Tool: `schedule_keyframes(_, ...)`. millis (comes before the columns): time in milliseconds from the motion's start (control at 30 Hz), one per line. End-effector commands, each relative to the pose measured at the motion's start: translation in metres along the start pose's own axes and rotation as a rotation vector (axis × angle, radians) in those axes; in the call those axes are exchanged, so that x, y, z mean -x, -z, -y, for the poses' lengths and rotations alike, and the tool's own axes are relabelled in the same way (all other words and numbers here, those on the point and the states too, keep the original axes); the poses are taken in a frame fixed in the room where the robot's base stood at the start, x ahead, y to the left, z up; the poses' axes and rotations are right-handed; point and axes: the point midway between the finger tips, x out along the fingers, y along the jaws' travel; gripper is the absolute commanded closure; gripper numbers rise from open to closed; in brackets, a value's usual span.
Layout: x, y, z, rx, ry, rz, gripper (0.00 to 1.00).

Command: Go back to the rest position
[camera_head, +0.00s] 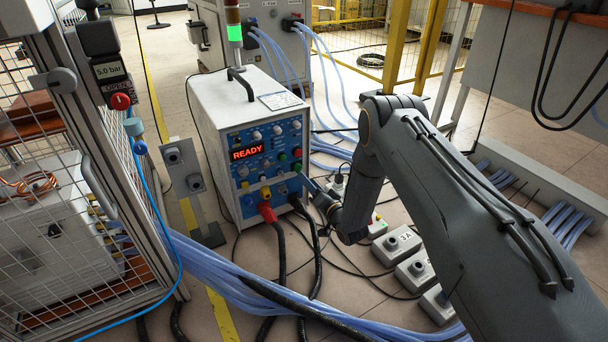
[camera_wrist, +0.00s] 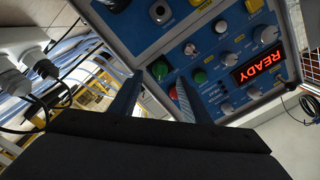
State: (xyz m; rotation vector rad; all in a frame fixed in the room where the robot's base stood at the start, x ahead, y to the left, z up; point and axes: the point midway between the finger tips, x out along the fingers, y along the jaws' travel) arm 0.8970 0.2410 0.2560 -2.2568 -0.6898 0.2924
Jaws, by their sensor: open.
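My gripper (camera_head: 312,190) is in front of the lower right part of the blue control panel on the white induction heater cabinet (camera_head: 222,105). In the wrist view my gripper (camera_wrist: 157,90) shows two dark fingers spread apart with nothing between them. The panel's red display (camera_head: 247,153) reads READY; it also shows in the wrist view (camera_wrist: 259,65). A red button (camera_wrist: 173,93) is partly hidden by the right finger. I cannot tell whether the fingertips touch the panel.
Blue hoses (camera_head: 240,290) and black cables cross the floor.

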Motion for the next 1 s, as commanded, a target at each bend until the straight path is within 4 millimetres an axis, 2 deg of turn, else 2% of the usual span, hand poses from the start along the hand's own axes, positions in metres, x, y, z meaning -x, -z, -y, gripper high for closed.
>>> schedule_keyframes(100, 0.012, 0.0, 0.0, -0.002, -0.003, 0.001, 0.57)
schedule_keyframes(200, 0.016, 0.0, -0.001, -0.001, -0.001, 0.0, 0.57)
schedule_keyframes(667, 0.015, 0.0, 0.0, 0.001, -0.003, 0.001, 0.57)
schedule_keyframes(833, 0.0, 0.012, 0.019, 0.042, -0.043, 0.034, 0.57)
schedule_keyframes(1000, -0.021, 0.034, 0.059, 0.13, -0.143, 0.119, 0.57)
